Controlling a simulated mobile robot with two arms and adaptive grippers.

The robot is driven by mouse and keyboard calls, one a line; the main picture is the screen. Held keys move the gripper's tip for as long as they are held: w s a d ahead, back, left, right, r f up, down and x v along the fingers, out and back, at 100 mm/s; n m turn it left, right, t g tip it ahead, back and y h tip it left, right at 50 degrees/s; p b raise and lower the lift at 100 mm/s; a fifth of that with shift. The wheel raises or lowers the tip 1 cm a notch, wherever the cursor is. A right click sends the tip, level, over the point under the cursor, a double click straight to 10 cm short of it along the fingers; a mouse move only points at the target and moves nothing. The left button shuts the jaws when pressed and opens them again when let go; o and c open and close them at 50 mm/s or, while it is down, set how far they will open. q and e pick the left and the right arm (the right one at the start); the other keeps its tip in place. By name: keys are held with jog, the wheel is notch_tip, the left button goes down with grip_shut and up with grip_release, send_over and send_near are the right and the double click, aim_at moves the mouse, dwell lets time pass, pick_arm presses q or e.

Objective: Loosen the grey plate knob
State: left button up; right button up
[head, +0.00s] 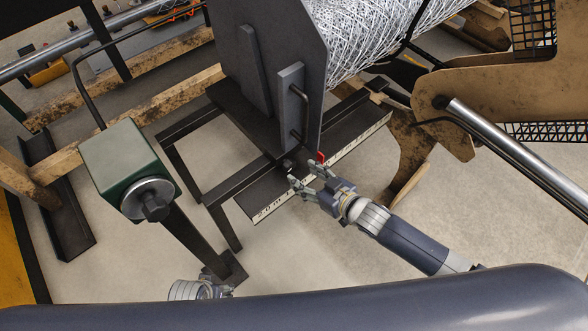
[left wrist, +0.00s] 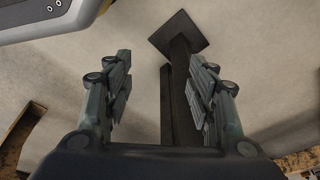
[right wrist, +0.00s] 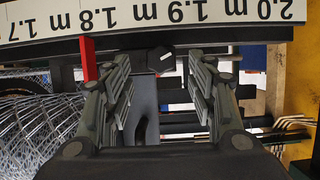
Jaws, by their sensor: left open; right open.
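The tall grey plate (head: 265,45) stands against the mesh roll in the head view. A small dark knob (head: 288,164) sits low at its foot, beside the scale rail. My right gripper (head: 305,180) is open just in front of this knob. In the right wrist view the dark knob (right wrist: 160,58) lies between and slightly beyond the spread fingertips (right wrist: 157,72), with no clear contact. My left gripper (head: 222,282) is low near the foot of the green box's post, partly hidden by my body. In the left wrist view it is open and empty (left wrist: 160,75).
The scale rail (right wrist: 190,15) and red pointer (right wrist: 88,58) are close to my right fingers. A green box with a black knob (head: 120,160) stands on a post with a square foot (left wrist: 180,32). Wire mesh (head: 375,35) lies behind the plate. Open floor (head: 300,250) is in front.

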aim_at(293, 168)
jog(key=b+x, duration=0.1)
jog(key=x, duration=0.3)
jog(key=shift+w+a+f, duration=0.1)
pick_arm(q)
jog(key=shift+w+d+r, duration=0.1)
jog(key=shift+w+r, duration=0.2)
jog(key=shift+r, duration=0.6)
jog(key=shift+w+a+r, duration=0.1)
jog(key=shift+w+r, duration=0.15)
jog(key=shift+r, duration=0.6)
jog(key=shift+w+d+r, duration=0.1)
jog(key=shift+w+r, duration=0.2)
jog(key=shift+r, duration=0.6)
pick_arm(e)
jog(key=shift+x, duration=0.75)
jog(key=c, duration=1)
